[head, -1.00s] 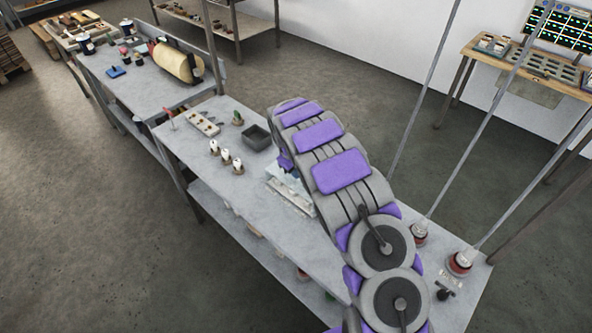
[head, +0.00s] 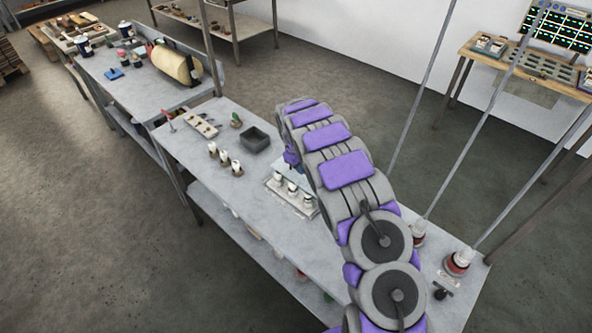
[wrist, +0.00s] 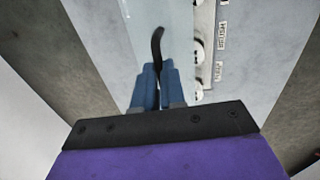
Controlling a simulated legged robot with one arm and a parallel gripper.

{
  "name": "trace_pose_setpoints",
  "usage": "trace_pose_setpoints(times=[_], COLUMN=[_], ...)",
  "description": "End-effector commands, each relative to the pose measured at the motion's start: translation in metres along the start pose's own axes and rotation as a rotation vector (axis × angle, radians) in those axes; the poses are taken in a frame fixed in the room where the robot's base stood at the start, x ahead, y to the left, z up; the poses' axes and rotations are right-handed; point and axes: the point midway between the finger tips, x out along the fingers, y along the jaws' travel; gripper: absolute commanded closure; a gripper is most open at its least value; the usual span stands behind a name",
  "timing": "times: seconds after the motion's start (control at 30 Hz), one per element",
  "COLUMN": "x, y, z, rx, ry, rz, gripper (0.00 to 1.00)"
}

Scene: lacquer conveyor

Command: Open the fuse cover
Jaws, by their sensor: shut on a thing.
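My gripper (wrist: 157,84) has blue fingers closed on a dark curved handle (wrist: 158,42) in the wrist view. The handle lies over a pale, glassy panel that looks like the fuse cover (wrist: 130,50). Just right of it is the fuse base (wrist: 209,18), with round white fuses (wrist: 197,50) and small printed labels.
The grey bench (head: 235,215) also holds three white-topped cylinders (head: 224,158), a dark open bin (head: 255,139) and a small rack (head: 201,125). Red-based posts (head: 458,262) stand at the bench's right end.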

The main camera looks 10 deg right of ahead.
Motion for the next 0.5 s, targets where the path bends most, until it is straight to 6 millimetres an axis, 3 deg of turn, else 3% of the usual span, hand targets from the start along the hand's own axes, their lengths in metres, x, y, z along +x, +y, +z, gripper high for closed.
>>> trace_pose_setpoints(times=[0.23,0.5], x=[0.003,0.008], y=[0.042,0.066], z=[-0.007,-0.007], rx=[-0.001,-0.003], ry=[0.018,0.015], rz=[0.008,0.010], gripper=[1.00,1.00])
